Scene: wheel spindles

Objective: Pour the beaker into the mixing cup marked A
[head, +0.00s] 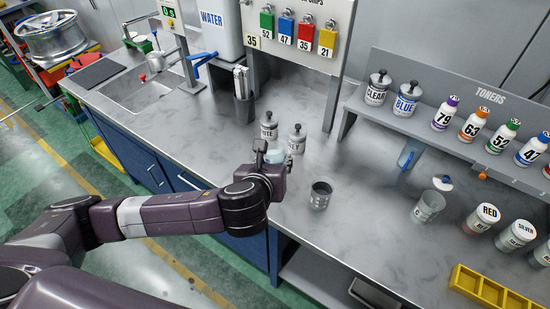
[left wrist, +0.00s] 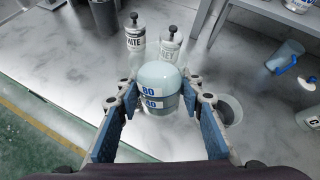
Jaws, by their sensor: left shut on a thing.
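My left gripper (head: 274,158) is shut on a clear beaker (left wrist: 158,78) with pale blue contents and the marks 80 and 40. Its fingers (left wrist: 160,92) are on both sides of the beaker, which also shows in the head view (head: 275,156), above the counter. A dark-looking cup (head: 320,194) stands on the counter to the right of the gripper. A clear cup (head: 429,206) stands farther right. I cannot read a letter A on either one. In the left wrist view a cup (left wrist: 229,110) is partly hidden by the right finger. My right gripper is out of view.
Two lidded bottles, one white-labelled (head: 268,127) and one marked GREY (head: 297,140), stand just behind the beaker. A blue jug (head: 409,154) stands to the right, before the toner shelf (head: 370,115). Red and silver cans (head: 482,219) stand at the right. A yellow tray (head: 490,292) lies at front right.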

